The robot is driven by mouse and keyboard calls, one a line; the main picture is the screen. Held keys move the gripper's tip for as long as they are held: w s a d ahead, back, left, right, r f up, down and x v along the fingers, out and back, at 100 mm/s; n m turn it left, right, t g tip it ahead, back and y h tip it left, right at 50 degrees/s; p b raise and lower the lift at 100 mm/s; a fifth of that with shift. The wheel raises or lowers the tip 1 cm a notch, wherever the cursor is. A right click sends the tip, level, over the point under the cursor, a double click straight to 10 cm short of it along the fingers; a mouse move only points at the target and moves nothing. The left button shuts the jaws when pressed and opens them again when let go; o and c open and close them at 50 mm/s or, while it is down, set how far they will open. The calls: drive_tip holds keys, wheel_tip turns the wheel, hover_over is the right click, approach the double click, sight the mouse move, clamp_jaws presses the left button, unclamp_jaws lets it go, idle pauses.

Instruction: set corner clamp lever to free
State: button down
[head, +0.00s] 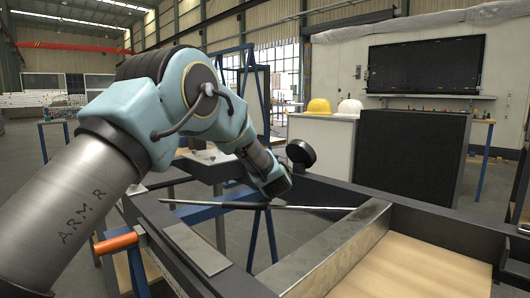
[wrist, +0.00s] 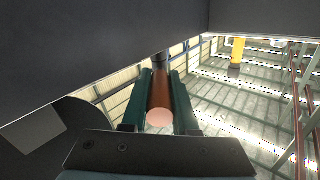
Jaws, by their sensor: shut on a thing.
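In the wrist view, an orange-brown round lever handle (wrist: 160,92) with a pale pink end lies between the two dark green fingers of my gripper (wrist: 162,78). The fingers are closed on its sides. The handle runs into a dark shaft at its far end, close under a dark frame surface. In the head view, my gripper's fingers and the held handle are hidden behind my wrist, near the dark frame's far left side. Another orange handle (head: 116,243) shows at the frame's near left corner, apart from my gripper.
The dark container frame (head: 425,217) fills the lower right of the head view, with a grey metal beam (head: 338,252) and a long thin bar (head: 235,205) across it. Blue trestle legs (head: 262,245) stand beneath. A black box (head: 410,155) stands behind. Dark frame surfaces crowd the wrist view's top.

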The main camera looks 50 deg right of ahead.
drive_tip(key=shift+s+d+r+n+t+y+p, duration=0.1)
drive_tip(key=shift+s+d+n+t+y+p, duration=0.1)
drive_tip(key=shift+n+t+y+p, duration=0.45)
drive_tip(key=shift+y, duration=0.25)
drive_tip(key=c, duration=0.7)
unclamp_jaws()
wheel_tip(320, 180, up, 10)
drive_tip(key=shift+f+p, duration=0.1)
drive_tip(key=shift+p, duration=0.8)
